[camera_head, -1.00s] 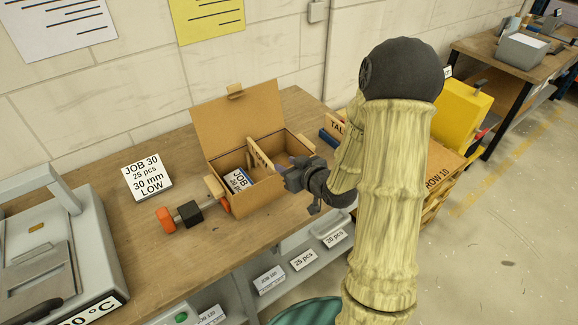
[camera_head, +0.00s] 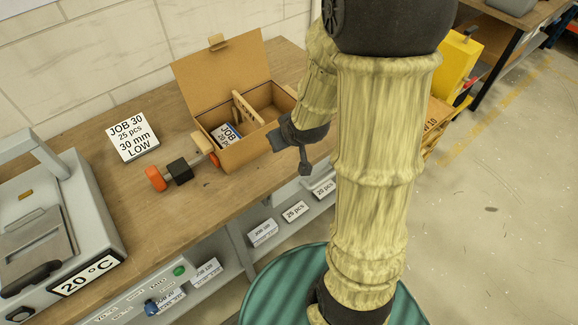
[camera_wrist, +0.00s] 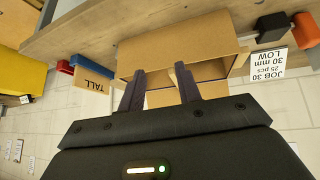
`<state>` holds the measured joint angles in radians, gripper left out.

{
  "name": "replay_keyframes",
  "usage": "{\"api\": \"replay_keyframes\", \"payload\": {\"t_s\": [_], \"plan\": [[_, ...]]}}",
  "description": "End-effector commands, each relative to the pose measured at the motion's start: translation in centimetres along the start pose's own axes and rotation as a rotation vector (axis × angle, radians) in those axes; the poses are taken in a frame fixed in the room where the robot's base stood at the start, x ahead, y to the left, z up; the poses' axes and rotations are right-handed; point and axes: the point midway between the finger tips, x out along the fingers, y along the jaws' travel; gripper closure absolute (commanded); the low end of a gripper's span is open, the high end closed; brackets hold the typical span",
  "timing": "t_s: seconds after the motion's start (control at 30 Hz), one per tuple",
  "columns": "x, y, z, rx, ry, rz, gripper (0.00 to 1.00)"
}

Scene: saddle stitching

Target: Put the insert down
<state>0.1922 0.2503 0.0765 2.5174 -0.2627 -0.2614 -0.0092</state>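The insert (camera_head: 248,108), a light cardboard divider with a slot in it, stands upright inside the open cardboard box (camera_head: 240,155). A labelled JOB packet (camera_head: 226,135) lies in the box, left of the insert. My gripper (camera_head: 279,140) is outside the box at its front right, apart from the insert. In the wrist view the two fingers of my gripper (camera_wrist: 160,72) are spread with nothing held between them, and the box (camera_wrist: 180,42) is beyond them, seen upside down. How the insert's lower edge sits is hidden by the box walls.
A JOB 30 card (camera_head: 132,136) and an orange-and-black tool (camera_head: 178,171) lie left of the box. A 20 °C machine (camera_head: 50,235) stands at the left. The TALL carton (camera_wrist: 92,88) is beside the box.

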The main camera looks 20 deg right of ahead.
Motion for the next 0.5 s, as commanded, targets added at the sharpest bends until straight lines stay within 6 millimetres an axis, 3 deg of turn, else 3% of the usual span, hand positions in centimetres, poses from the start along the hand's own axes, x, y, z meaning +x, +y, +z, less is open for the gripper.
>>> {"api": "replay_keyframes", "payload": {"t_s": [0.3,0.5], "plan": [[-7.1,-3.7,5.8,0.129,-0.331,-0.003,0.66],[-8.6,-4.5,7.2,0.159,-0.404,-0.019,0.66]]}}
